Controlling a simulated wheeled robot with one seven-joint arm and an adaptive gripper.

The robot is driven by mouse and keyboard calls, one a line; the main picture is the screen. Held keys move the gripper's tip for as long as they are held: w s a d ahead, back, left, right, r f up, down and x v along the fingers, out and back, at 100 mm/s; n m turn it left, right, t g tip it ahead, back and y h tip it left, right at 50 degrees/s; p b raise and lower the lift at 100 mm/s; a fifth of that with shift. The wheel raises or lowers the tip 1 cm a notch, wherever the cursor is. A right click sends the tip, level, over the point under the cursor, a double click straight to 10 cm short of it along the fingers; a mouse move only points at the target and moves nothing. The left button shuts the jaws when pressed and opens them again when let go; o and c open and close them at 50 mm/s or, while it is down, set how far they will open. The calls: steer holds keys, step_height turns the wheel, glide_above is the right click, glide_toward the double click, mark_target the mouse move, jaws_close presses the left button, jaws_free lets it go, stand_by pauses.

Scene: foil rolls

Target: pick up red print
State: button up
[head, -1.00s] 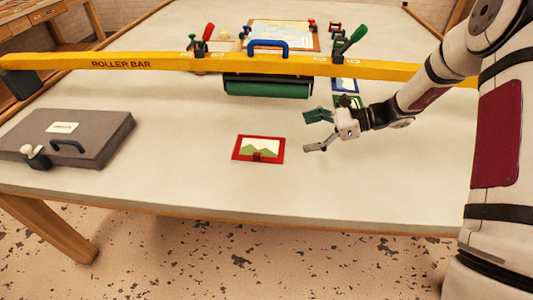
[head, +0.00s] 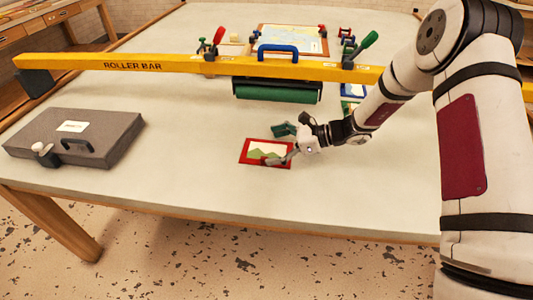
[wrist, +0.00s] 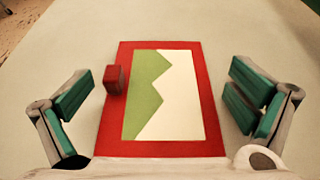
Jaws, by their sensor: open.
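The red print (head: 249,158) lies flat on the table, a red-bordered card with a green and cream picture. In the wrist view the red print (wrist: 190,95) fills the middle, with a small red block (wrist: 113,79) on its left border. My gripper (head: 279,145) is open, with its fingers over the print's right part in the head view. In the wrist view my gripper (wrist: 160,108) has one green-padded finger on each side of the print, apart from it. The head view hides part of the print behind a finger.
A yellow roller bar (head: 190,67) spans the table behind the print, with a green roller (head: 277,95) under it. A grey case (head: 75,137) with a knob and handle sits at the left. The table (head: 190,180) is bare around the print.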

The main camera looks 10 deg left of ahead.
steer(key=shift+a+f, duration=0.1)
steer(key=shift+a, duration=0.15)
steer(key=c, duration=1.8)
steer(key=shift+d, duration=0.1)
steer(key=c, duration=0.3)
